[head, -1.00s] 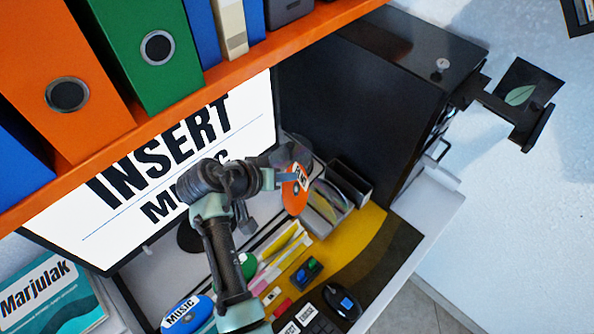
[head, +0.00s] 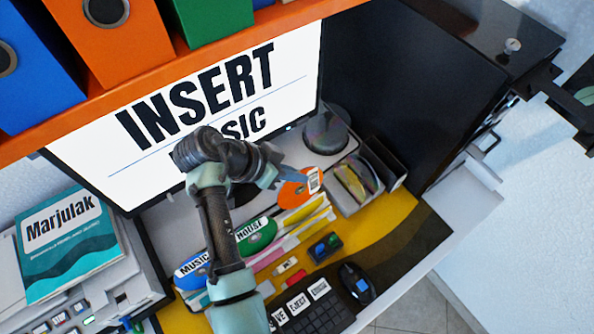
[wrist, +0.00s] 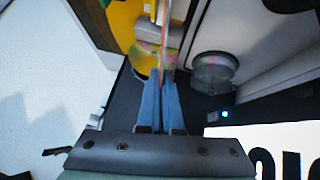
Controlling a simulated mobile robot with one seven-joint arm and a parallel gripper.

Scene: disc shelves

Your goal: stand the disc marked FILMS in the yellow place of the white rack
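My gripper (head: 298,176) is shut on an orange disc (head: 292,193) with a white label, too small to read surely. The disc is over the yellow place (head: 308,213) of the white rack (head: 275,238), its lower edge close to it. I cannot tell whether they touch. In the wrist view my blue fingers (wrist: 159,100) are together on the disc, seen edge-on (wrist: 165,35). The green HOUSE disc (head: 262,240) and blue MUSIC disc (head: 192,268) stand farther left in the rack, partly behind my arm.
A grey bin with discs (head: 352,185) stands right of the rack, and a dark disc stack (head: 325,132) behind it. The monitor (head: 105,150) is behind, under an orange shelf (head: 90,95). A mouse (head: 357,283) and keyboard (head: 325,312) lie in front.

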